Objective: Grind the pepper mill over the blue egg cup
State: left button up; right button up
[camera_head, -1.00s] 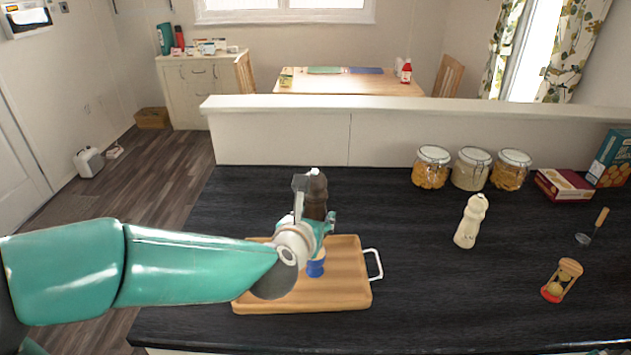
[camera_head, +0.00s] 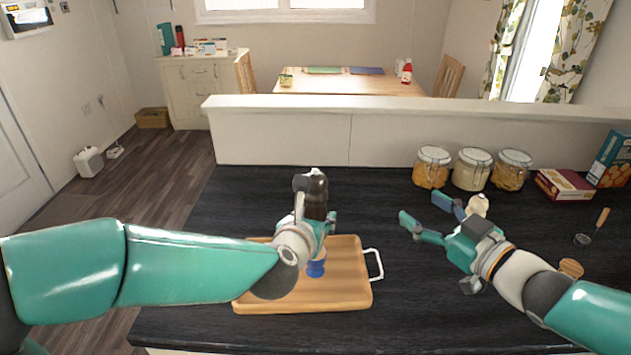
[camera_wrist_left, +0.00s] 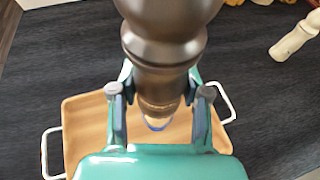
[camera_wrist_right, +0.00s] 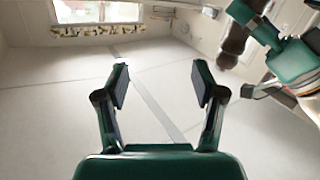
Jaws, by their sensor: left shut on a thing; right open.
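The dark brown pepper mill (camera_head: 316,190) is upright above the wooden tray, and my left gripper (camera_head: 317,219) is shut on it. In the left wrist view the mill (camera_wrist_left: 163,50) stands between the left fingers (camera_wrist_left: 158,97). The blue egg cup (camera_head: 316,268) is on the tray directly below the mill; in the left wrist view only a blue rim (camera_wrist_left: 156,126) shows under the mill. My right gripper (camera_head: 422,214) is open and empty, to the right of the mill, with its fingers pointing left. The right wrist view shows its spread fingers (camera_wrist_right: 162,85) and the mill (camera_wrist_right: 233,42) at upper right.
The wooden tray (camera_head: 345,285) has white handles. A cream mill (camera_head: 478,205) is mostly hidden behind my right gripper. Glass jars (camera_head: 432,168) stand along the low wall, with boxes (camera_head: 566,184) at right. An hourglass (camera_head: 571,268) is partly hidden by my right arm.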

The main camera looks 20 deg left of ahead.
aim_at(324, 186)
jog(key=s+a+r+n+g+y, duration=0.35)
jog(key=s+a+n, duration=0.25)
jog(key=a, duration=0.3)
jog(key=shift+g, duration=0.35)
jog(key=x, duration=1.1)
jog(key=shift+w+a+f, duration=0.15)
jog(key=shift+a+f, duration=0.15)
jog(key=shift+a, duration=0.1)
jog(key=c, duration=1.2)
